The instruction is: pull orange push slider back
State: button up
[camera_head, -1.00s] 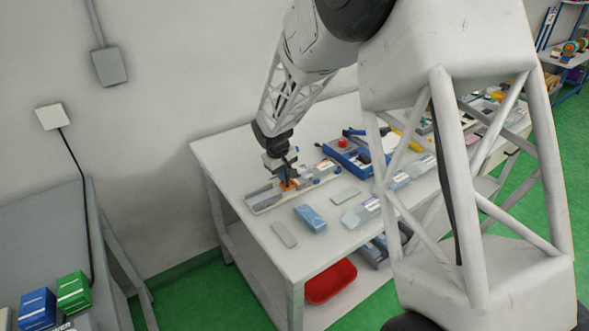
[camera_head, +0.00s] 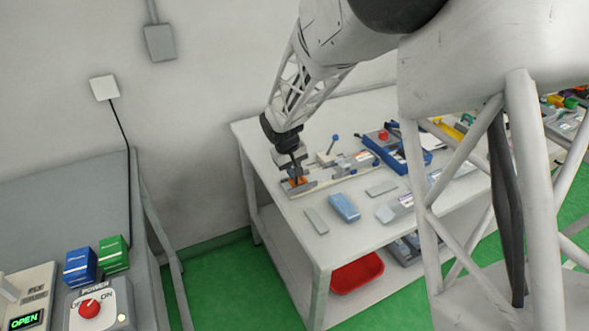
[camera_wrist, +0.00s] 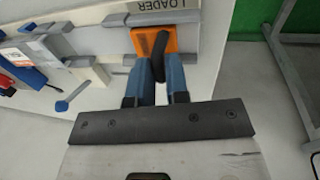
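The orange push slider (camera_wrist: 178,40) sits between grey guide rails on the pale loader base (camera_wrist: 190,5) in the wrist view, with a dark curved handle (camera_wrist: 159,48) standing up from it. The two blue fingers of my gripper (camera_wrist: 159,70) are on either side of this handle and look closed on it. In the head view the slider (camera_head: 299,181) is at the left end of the loader, under my gripper (camera_head: 296,175), which points down and partly hides it.
A lever with a blue knob (camera_head: 335,137) rises beside the loader. A blue block (camera_head: 344,207) and grey plates lie in front. A blue fixture with a red button (camera_head: 383,135) stands to the right. The table's left edge is close to the slider.

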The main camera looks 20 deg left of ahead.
jog(key=shift+o, duration=1.1)
jog(key=shift+s+a+r, duration=0.1)
jog(key=shift+s+a, duration=0.05)
jog(key=shift+a, duration=0.15)
jog(key=shift+o, duration=1.1)
jog(key=shift+d, duration=0.1)
notch_tip(320, 180, up, 8)
jog(key=s+a, duration=0.1)
jog(key=shift+f, duration=0.2)
